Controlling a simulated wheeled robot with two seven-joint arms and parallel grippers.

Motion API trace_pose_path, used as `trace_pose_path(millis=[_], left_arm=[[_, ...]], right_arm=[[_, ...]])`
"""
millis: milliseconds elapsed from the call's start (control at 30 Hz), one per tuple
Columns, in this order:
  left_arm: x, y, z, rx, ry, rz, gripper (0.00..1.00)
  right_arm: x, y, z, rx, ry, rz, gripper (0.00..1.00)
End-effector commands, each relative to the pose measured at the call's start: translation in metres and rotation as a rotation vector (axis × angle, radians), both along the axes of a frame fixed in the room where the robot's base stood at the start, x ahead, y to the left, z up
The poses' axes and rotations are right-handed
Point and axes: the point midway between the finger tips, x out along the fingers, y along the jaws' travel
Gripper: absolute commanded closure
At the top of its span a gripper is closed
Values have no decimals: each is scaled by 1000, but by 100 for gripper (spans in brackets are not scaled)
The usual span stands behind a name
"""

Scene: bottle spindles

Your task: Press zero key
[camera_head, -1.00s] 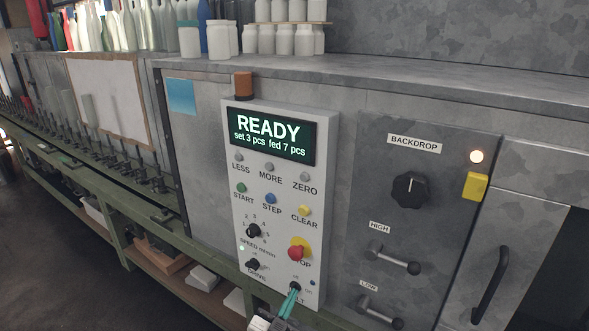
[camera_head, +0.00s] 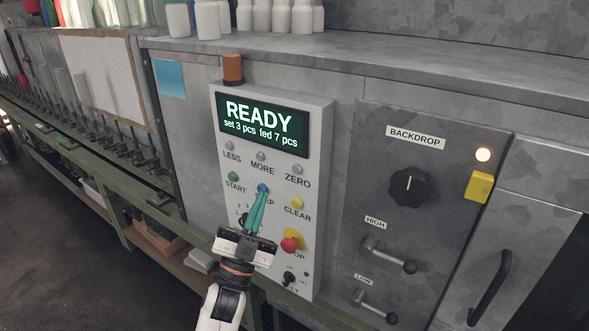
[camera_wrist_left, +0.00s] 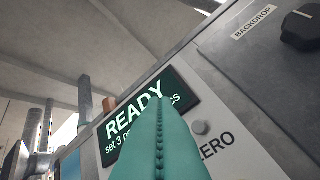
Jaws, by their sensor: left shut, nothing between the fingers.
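The grey ZERO key (camera_head: 297,170) is a small round button below the right end of the display on the white control panel (camera_head: 325,130). The display (camera_head: 262,124) reads READY, set 3 pcs, fed 7 pcs. My left gripper (camera_head: 262,192) is shut and empty, its teal fingertips at the blue STEP key, below and left of the ZERO key. Whether the tips touch the panel I cannot tell. In the left wrist view the teal fingers (camera_wrist_left: 160,140) cover part of the display, and the ZERO key (camera_wrist_left: 201,127) shows to their right. My right gripper is not in view.
Near the fingers are the LESS key (camera_head: 230,146), the MORE key (camera_head: 261,156), the yellow CLEAR key (camera_head: 297,203) and the red stop button (camera_head: 289,244). The dark BACKDROP panel (camera_head: 380,150) with knob and levers stands to the right.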

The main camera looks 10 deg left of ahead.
Motion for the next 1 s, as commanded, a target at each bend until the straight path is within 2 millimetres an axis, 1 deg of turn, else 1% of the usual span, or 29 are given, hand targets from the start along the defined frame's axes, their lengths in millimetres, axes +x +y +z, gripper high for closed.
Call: trace_pose_path(millis=[133,267,500,733,900,1000], left_arm=[[3,-1,-1,-1,1,0,100],[13,-4,-2,-3,-1,0,100],[45,-16,-3,-3,-1,0,100],[71,-26,-3,-3,0,-2,100],[81,-29,-2,-2,1,-1,100],[83,-30,-1,-1,3,-1,100]], right_arm=[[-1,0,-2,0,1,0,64],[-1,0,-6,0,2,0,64],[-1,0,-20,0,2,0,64],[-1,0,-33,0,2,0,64],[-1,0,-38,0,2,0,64],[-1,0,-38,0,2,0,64]])
